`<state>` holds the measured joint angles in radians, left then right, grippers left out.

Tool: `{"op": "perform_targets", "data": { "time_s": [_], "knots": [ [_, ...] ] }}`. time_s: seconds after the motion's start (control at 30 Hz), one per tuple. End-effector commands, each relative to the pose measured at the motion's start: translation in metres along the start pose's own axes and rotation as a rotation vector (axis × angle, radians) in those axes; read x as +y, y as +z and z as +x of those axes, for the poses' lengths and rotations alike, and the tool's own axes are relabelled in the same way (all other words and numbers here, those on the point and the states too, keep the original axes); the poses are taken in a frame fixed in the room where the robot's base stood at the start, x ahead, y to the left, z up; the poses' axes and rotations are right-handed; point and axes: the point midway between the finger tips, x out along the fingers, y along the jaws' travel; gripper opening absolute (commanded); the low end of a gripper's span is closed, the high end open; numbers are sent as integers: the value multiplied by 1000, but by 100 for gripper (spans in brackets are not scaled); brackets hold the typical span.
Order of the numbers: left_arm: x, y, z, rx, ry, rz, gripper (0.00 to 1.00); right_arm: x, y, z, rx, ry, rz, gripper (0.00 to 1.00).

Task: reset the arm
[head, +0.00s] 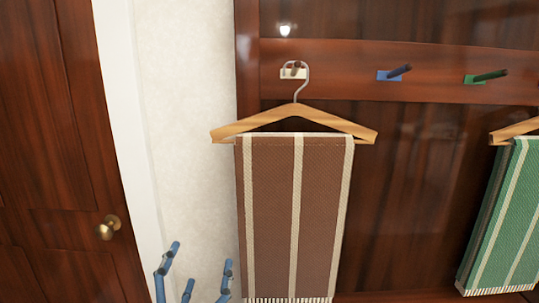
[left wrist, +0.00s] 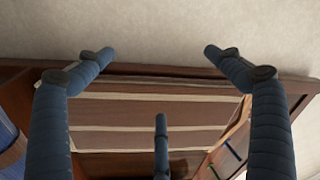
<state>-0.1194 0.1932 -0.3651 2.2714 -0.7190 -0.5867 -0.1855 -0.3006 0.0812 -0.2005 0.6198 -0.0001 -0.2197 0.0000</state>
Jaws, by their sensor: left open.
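My left gripper (head: 200,262) is at the bottom of the head view, left of the brown towel. Its blue fingers are spread and hold nothing. The left wrist view shows the same open fingers (left wrist: 157,76) with brown striped cloth behind them. The brown towel (head: 272,215) has cream stripes and hangs from a wooden hanger (head: 345,125). The hanger's hook is over a peg with a pale base plate (head: 288,73). I cannot tell the exact gap between fingers and towel. My right gripper is in neither view.
A blue peg (head: 394,73) and a green peg (head: 485,77) on the dark wood rack are bare. A green striped towel (head: 505,220) hangs at the right edge. A wooden door (head: 45,130) with a brass knob (head: 107,228) is at left, beside pale wall (head: 185,110).

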Motion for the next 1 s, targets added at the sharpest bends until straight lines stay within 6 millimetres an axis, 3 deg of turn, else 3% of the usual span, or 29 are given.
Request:
{"op": "perform_targets", "data": {
  "time_s": [0.03,0.1,0.2,0.3,0.5,0.77,0.8,1.0],
  "knots": [
    [16,34,-12,-109,56,-77,92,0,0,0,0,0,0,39],
    [40,77,-34,-263,136,-182,92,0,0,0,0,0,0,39],
    [77,128,-78,-476,254,-315,92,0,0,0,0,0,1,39],
    [111,162,-128,-665,365,-424,92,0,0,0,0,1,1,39],
    [154,192,-213,-932,533,-555,92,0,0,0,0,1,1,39],
    [184,197,-307,-1184,707,-656,92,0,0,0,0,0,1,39],
    [190,199,-315,-1210,725,-663,92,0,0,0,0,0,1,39],
    [240,236,-306,-1223,736,-652,92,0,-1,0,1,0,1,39]
  ]
}}
